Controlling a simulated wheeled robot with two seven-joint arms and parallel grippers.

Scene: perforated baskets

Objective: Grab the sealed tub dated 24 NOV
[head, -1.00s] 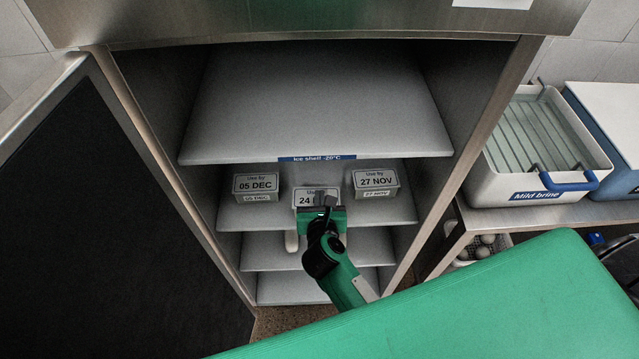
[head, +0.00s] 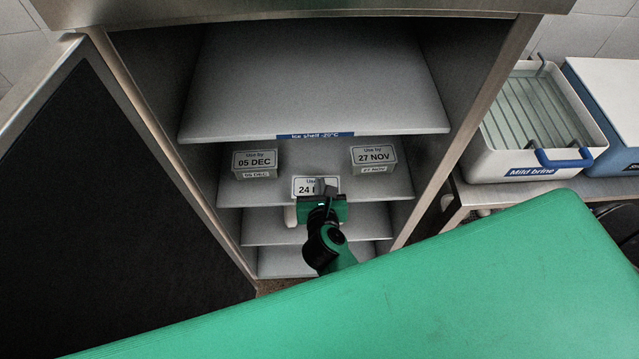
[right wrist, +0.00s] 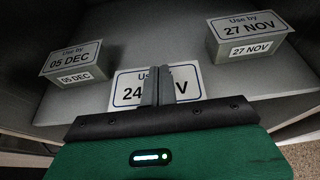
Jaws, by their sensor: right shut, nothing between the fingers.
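The tub dated 24 (head: 303,187) has a white label, its month mostly hidden behind my fingers. It is near the front edge of the second shelf, between and nearer than two like tubs. It also shows in the right wrist view (right wrist: 128,94). My right gripper (head: 321,187) is over the near part of this label. In the right wrist view its fingers (right wrist: 158,87) are together, with nothing visible between them. The tub's body is mostly hidden. My left gripper is out of view.
The 05 DEC tub (head: 255,162) stands at left and the 27 NOV tub (head: 374,157) at right. The ice shelf (head: 315,85) is above them. The open door (head: 75,190) is at left. A mild brine container (head: 522,168) is outside, right.

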